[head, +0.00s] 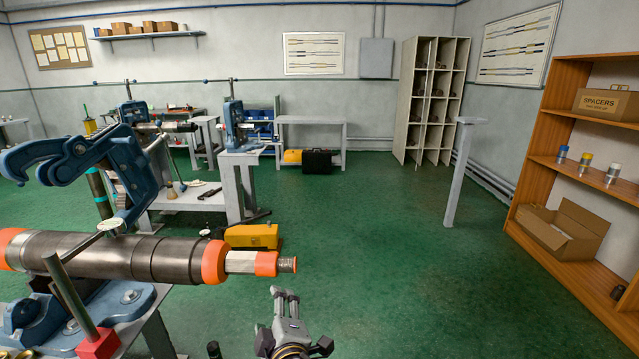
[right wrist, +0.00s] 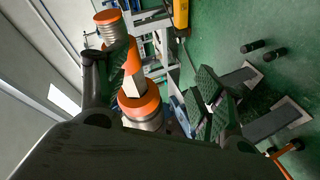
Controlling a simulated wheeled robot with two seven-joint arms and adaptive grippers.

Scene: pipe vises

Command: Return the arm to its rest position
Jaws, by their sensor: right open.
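My right gripper (head: 285,294) is low in the middle of the head view, over the green floor, with its fingers pointing away from me. It is open and empty. It is apart from the steel pipe (head: 125,257), which lies level at the left with orange bands and a pale section near its end. In the right wrist view the orange-banded pipe end (right wrist: 140,92) shows beyond and between the spread fingers. The blue vise (head: 75,165) has its hinged upper part raised behind the pipe. My left gripper is not in view.
The vise stand fills the lower left, with a red block (head: 98,343) on a rod in front. A wooden shelf (head: 570,160) with boxes stands at the right. A grey post (head: 455,170) stands at mid right. The green floor (head: 400,270) between is clear.

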